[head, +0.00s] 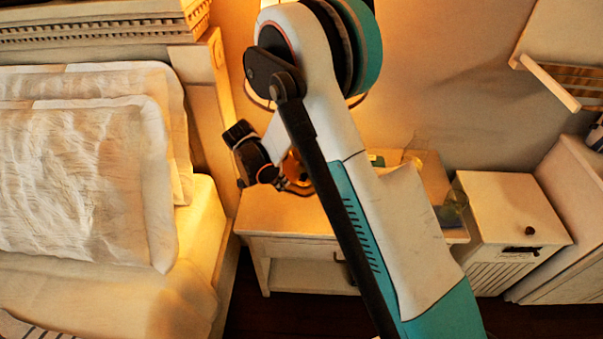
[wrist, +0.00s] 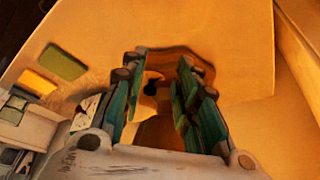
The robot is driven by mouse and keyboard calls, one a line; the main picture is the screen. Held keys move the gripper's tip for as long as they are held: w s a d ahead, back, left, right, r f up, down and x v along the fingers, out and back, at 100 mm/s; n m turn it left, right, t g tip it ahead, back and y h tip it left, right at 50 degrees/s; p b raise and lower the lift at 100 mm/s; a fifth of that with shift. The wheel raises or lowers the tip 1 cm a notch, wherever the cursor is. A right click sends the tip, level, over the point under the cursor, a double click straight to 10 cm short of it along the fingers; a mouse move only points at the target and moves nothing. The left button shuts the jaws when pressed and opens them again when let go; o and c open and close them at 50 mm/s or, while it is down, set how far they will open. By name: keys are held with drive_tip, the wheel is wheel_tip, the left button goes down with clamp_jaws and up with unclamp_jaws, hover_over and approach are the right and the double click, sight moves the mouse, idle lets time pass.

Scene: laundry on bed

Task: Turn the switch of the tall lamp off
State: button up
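The lamp shows in the head view as an orange-brown base (head: 297,166) on the bedside table, largely hidden behind my arm. Warm light glows on the wall around it. In the wrist view the brown lamp base (wrist: 205,66) lies behind and between the fingers. A small dark knob (wrist: 151,87), which looks like the switch, shows between them. My gripper (wrist: 160,72) is open, its two green fingers on either side of the knob with visible space between. I cannot tell whether either finger touches it. The fingertips are hidden in the head view.
The bedside table (head: 285,222) stands between the bed (head: 190,270) and a white cabinet (head: 510,215). A glass (head: 453,205) stands at the table's right end. In the wrist view a green item (wrist: 64,62) and a yellow item (wrist: 38,83) lie to the left.

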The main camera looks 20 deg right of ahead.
drive_tip(key=b, duration=0.2)
hover_over(304, 175)
drive_tip(key=s+a, duration=0.1)
drive_tip(key=a, duration=0.2)
drive_tip(key=shift+s+d+f, duration=0.1)
drive_tip(key=shift+s+d, duration=0.05)
drive_tip(key=b+x, duration=0.1)
drive_tip(key=x, duration=0.2)
drive_tip(key=shift+d+f, duration=0.25)
drive_tip(key=shift+w+d+f, duration=0.25)
drive_tip(key=shift+w+f, duration=0.05)
drive_tip(key=shift+f, duration=0.3)
clamp_jaws()
